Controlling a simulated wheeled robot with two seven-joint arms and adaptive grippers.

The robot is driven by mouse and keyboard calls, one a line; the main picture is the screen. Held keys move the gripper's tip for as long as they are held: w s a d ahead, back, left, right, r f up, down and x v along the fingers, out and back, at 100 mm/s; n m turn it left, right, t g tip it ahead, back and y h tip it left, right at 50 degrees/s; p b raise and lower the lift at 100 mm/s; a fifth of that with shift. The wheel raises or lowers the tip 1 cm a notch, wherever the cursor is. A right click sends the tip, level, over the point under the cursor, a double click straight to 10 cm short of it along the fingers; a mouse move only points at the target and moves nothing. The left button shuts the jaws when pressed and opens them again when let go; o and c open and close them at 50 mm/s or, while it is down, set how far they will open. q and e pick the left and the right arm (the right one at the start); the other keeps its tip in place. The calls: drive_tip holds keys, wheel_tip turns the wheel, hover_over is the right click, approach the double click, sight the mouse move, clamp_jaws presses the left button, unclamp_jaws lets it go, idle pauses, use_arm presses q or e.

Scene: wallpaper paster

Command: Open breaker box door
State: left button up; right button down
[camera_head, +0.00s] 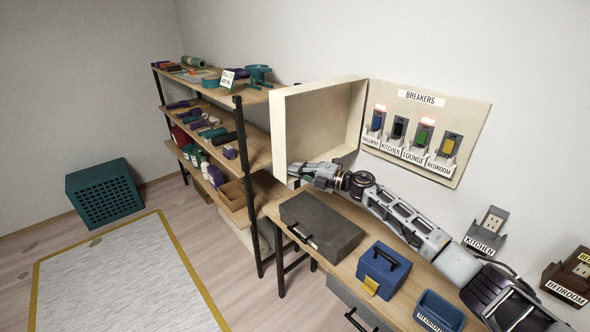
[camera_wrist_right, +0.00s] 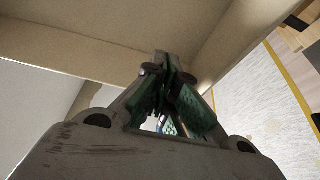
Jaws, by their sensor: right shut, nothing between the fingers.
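The breaker box door (camera_head: 320,128) is a cream, tray-like cover hinged at the left of the breaker panel (camera_head: 456,120). It stands swung open, sticking out from the wall, with its hollow inner side showing. The panel shows several labelled switches under a BREAKERS sign. My right gripper (camera_head: 297,170) is at the door's lower edge in the head view. In the right wrist view my right gripper (camera_wrist_right: 168,75) is shut and empty, with the cream door (camera_wrist_right: 120,38) close above its fingertips. I cannot tell whether they touch. My left gripper is not in view.
Below, a wooden workbench (camera_head: 345,262) holds a grey case (camera_head: 320,225), a blue toolbox (camera_head: 383,268) and a blue bin (camera_head: 438,312). A loaded shelf (camera_head: 262,160) stands left of the door. The floor (camera_head: 120,275) at left is mostly clear, with a teal crate (camera_head: 103,195).

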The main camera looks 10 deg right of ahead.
drive_tip(key=s+d+b, duration=0.2)
drive_tip(key=s+d, duration=0.2)
drive_tip(key=s, duration=0.4)
drive_tip(key=shift+d, duration=0.35)
drive_tip(key=shift+f, duration=0.1)
idle(0.6)
